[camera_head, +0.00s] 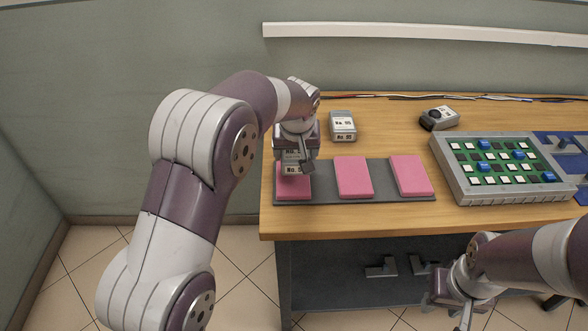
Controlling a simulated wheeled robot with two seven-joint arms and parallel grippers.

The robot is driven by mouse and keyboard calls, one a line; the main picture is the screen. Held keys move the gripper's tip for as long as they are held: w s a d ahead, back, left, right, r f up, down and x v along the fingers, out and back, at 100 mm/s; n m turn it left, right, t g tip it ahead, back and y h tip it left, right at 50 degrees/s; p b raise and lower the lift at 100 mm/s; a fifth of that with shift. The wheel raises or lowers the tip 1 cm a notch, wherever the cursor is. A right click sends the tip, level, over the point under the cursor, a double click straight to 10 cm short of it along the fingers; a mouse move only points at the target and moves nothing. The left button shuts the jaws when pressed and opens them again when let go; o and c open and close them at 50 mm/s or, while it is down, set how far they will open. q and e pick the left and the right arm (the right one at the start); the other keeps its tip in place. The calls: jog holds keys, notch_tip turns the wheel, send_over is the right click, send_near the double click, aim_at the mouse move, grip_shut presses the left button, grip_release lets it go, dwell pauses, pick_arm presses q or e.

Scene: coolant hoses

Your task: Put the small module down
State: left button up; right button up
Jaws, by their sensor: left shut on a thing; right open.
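My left gripper (305,158) is shut on a small grey module (292,167) with a white printed label. The module is at the left pink pad (293,190) on the dark grey mat (322,190); whether it touches the pad cannot be told. My gripper hides part of the module. The middle pink pad (353,177) and right pink pad (411,175) are bare. Another labelled grey module (342,126) sits behind the mat. My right gripper (463,312) is open and empty, low in front of the table, partly cut off by the picture's lower edge.
A grey tray (459,184) with a green board, white and blue pieces stands at the right. A small grey and black device (438,118) lies at the back. Blue mats (562,146) are at the far right. Wooden table (385,222) shows clear along its front edge.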

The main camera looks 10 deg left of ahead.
pick_arm(q)
jog(key=shift+s+a+f, duration=0.2)
jog(key=shift+a, duration=0.05)
notch_tip(320, 180, down, 4)
jog(key=shift+r+b, duration=0.1)
jog(key=shift+b, duration=0.2)
